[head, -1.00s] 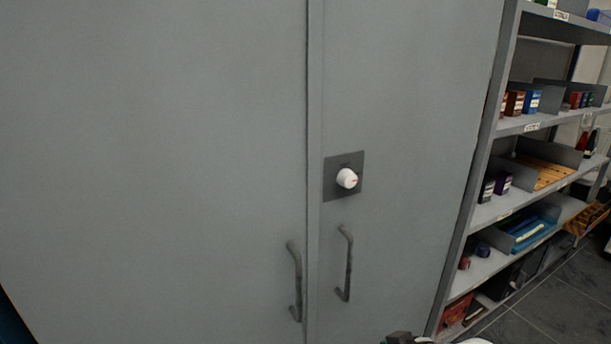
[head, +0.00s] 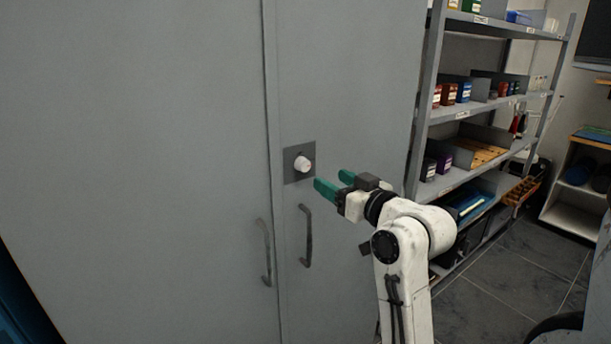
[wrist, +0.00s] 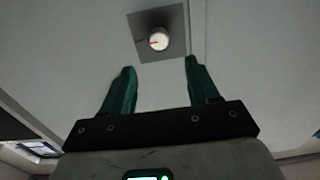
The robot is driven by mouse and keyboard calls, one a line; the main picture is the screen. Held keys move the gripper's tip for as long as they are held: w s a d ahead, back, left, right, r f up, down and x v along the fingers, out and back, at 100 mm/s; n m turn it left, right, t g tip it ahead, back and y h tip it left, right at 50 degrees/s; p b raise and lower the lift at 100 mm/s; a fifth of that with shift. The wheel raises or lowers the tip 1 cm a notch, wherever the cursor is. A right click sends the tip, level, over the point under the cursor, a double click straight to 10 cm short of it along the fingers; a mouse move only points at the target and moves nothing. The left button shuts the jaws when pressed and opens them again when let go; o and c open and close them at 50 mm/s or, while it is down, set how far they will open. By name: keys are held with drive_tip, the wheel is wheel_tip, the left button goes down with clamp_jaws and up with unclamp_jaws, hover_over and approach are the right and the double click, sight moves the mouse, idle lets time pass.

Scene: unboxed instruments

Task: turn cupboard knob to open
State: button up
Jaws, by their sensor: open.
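The grey cupboard (head: 180,120) has two doors with a vertical seam between them. A white round knob (head: 304,163) with a small red mark sits on a dark square plate (head: 290,174) on the right door. In the wrist view the knob (wrist: 158,39) is beyond the fingertips, a little above the middle of the gap between them. My gripper (head: 332,181) has green fingers, is open and empty, and is just right of and slightly below the knob in the head view. The fingers do not appear to touch the knob.
Two vertical bar handles, a left one (head: 265,252) and a right one (head: 307,236), stick out below the knob. A grey shelf rack (head: 470,112) with boxes and trays stands to the right.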

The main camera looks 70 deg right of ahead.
sight(306, 165)
drive_tip(key=b+x, duration=0.1)
drive_tip(key=x, duration=0.8)
drive_tip(key=shift+w+d, duration=0.2)
drive_tip(key=shift+w, duration=0.05)
drive_tip(key=c, duration=1)
